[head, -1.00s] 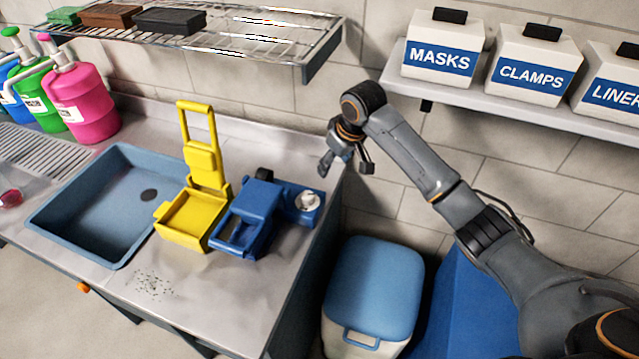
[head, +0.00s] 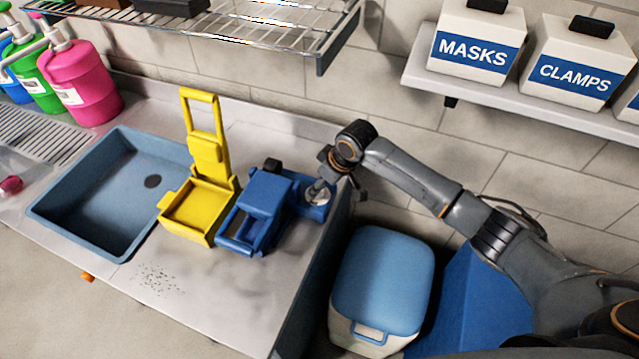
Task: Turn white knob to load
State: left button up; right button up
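The white knob (head: 318,196) sits on the right end of a blue device (head: 262,212) on the steel counter. My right gripper (head: 325,187) is directly over the knob, with its fingers pointing down around or against it. The fingers partly cover the knob, and I cannot tell whether they touch it or how far apart they are. A yellow device (head: 200,205) with a raised handle stands just left of the blue one. My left gripper is not in view.
A blue sink (head: 70,205) is left of the devices. A wire rack (head: 290,35) hangs above, and a shelf with labelled boxes (head: 470,45) is at the upper right. A blue-lidded bin (head: 382,280) stands below the counter's right end. Pink and green bottles (head: 85,85) are at left.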

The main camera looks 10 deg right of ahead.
jog(key=shift+x, duration=0.9)
jog(key=shift+a+f, duration=0.1)
jog(key=shift+f, duration=0.1)
jog(key=shift+w+f, duration=0.1)
jog(key=shift+f, duration=0.05)
jog(key=shift+c, duration=0.4)
jog(key=c, duration=1.1)
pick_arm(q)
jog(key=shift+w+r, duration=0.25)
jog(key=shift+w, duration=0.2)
